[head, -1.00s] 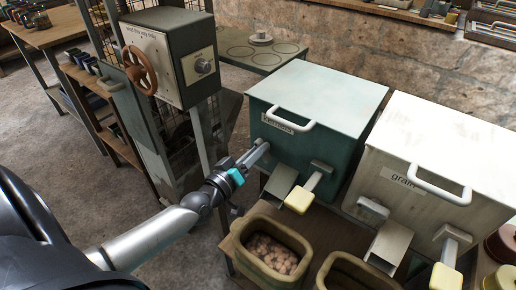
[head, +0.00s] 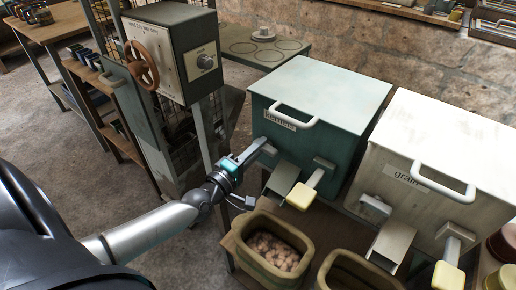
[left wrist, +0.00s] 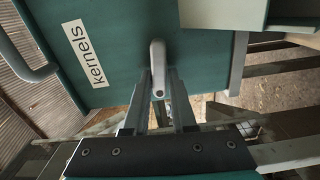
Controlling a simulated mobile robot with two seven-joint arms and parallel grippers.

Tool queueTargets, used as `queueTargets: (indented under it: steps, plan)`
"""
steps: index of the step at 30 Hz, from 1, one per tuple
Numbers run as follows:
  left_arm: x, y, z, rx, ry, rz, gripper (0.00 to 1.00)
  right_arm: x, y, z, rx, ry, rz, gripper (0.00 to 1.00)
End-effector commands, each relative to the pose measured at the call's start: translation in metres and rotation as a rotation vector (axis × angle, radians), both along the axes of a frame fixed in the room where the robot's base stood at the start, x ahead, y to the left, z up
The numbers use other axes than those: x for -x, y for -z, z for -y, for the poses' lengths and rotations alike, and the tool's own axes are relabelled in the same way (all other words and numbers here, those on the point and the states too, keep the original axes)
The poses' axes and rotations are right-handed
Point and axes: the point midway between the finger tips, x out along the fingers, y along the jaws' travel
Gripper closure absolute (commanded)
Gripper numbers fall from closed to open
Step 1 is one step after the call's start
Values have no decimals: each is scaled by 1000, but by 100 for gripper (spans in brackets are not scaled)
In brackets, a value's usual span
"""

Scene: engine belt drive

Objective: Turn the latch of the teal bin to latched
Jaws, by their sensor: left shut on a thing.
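The teal bin (head: 325,90), labelled "kernels", stands at the middle of the head view with its lid closed. It fills the top of the left wrist view (left wrist: 120,90). Its latch, a small grey rounded lever (left wrist: 157,65), sits on the front face beside the label. My left gripper (head: 266,147) reaches this face from the left. In the left wrist view its two fingers (left wrist: 160,95) close around the lever's near end. In the head view the fingers mostly hide the latch. My right gripper is not in view.
A chute (head: 280,178) and a yellow-ended handle (head: 304,194) stick out right of my gripper. A tub of brown kernels (head: 272,245) stands below. The white grain bin (head: 440,150) is to the right. A machine with a handwheel (head: 142,64) stands left.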

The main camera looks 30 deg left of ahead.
Motion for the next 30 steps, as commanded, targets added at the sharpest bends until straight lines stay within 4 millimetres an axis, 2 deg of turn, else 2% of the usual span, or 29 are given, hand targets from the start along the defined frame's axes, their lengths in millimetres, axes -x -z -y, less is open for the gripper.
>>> queueTargets:
  steps: [9, 22, 23, 29, 30]
  plan:
    - [1, 2, 2, 75, 6, -10, 100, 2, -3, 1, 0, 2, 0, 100]
    - [1, 2, 3, 80, 7, -11, 100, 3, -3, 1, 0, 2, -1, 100]
    - [1, 2, 3, 80, 7, -11, 72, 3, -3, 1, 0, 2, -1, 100]
    - [0, 2, 2, 80, 4, -8, 50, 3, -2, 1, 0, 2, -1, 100]
    - [0, 1, 2, 80, 4, -8, 49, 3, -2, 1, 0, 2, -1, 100]
